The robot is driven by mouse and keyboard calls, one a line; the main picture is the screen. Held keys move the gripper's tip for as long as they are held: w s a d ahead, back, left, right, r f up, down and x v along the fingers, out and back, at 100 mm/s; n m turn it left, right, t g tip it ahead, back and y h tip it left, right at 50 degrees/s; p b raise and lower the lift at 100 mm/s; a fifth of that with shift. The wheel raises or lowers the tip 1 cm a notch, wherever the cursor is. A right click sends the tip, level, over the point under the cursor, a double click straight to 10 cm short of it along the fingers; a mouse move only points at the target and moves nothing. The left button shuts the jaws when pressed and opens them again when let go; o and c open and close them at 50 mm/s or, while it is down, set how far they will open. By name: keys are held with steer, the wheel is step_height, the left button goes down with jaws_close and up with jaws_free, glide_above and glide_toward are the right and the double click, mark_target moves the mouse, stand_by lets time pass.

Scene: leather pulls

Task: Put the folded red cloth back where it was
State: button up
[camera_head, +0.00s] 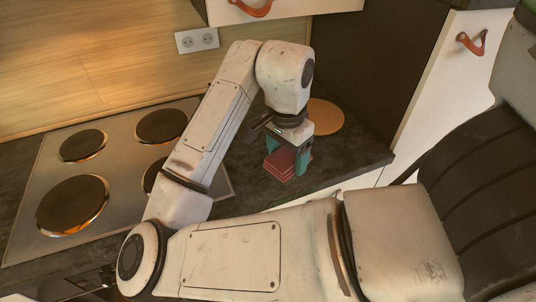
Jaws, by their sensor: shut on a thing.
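The folded red cloth (280,164) is at the right end of the dark countertop, between the fingers of my gripper (286,162). My gripper points down and is shut on the cloth, with a green finger on each side of it. I cannot tell whether the cloth touches the counter or hangs just above it.
A cooktop (60,172) with several round burners lies to the left. A round wooden board (325,117) lies on the counter just behind my gripper. The counter's (352,160) right corner is clear. A white cabinet door (440,75) with a leather pull (472,43) stands at right.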

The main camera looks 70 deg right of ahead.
steer(key=w+d+f, duration=0.1)
steer(key=d+f, duration=0.1)
steer(key=d, duration=0.1)
steer(key=w+d+f, duration=0.2)
steer(key=d+f, duration=0.1)
steer(key=d, duration=0.1)
steer(key=w+d+f+b, duration=0.1)
steer(key=w+d+f, duration=0.1)
steer(key=d+f, duration=0.1)
steer(key=shift+d+f, duration=0.25)
steer(key=shift+d, duration=0.1)
steer(key=shift+w+d+f, duration=0.1)
steer(key=shift+d+f, duration=0.05)
steer(key=shift+f, duration=0.05)
steer(key=shift+w+d+f, duration=0.1)
steer(key=shift+d+f, duration=0.1)
steer(key=shift+f, duration=1.6)
steer(key=shift+f, duration=0.15)
steer(key=o, duration=1)
